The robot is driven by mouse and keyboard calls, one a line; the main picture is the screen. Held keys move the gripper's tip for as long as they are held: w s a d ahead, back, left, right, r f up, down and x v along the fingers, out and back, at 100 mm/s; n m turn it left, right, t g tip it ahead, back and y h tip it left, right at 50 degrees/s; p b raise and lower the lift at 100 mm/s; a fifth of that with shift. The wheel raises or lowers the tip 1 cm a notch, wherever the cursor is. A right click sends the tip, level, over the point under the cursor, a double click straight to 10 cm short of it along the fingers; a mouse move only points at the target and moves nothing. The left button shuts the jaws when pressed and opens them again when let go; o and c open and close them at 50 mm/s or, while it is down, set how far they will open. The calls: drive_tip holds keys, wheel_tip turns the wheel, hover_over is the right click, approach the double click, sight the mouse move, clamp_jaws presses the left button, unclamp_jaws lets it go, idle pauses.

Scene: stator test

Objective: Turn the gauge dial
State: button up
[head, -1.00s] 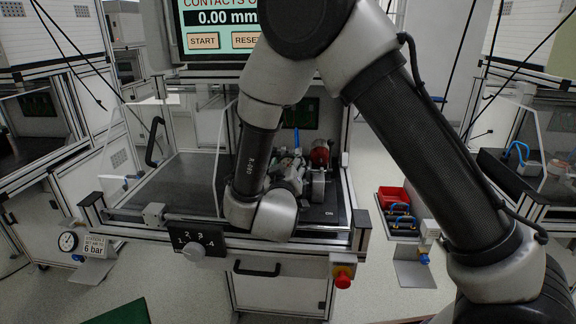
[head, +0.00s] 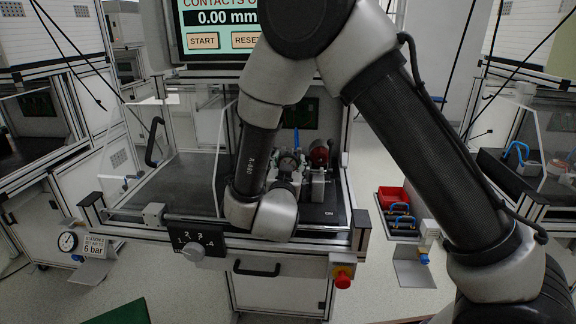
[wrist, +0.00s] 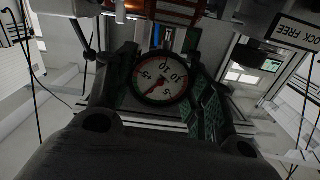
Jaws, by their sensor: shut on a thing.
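The fingers are shut on the dial's sides. In the head view my gripper (head: 287,165) is inside the bench enclosure, left of a red part. The dial is small there and partly hidden by my wrist.
The bench (head: 180,180) has a clear dark surface left of my wrist. A selector knob (head: 193,246) and a red button (head: 342,281) are on its front. A pressure gauge (head: 68,241) is at the left. A red bin (head: 392,196) is at the right.

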drive_tip(key=shift+m, duration=0.4)
drive_tip(key=o, duration=1)
drive_tip(key=shift+o, duration=0.2)
drive_tip(key=s+a, duration=0.1)
drive_tip(key=s, duration=0.7)
drive_tip(key=shift+a, duration=0.25)
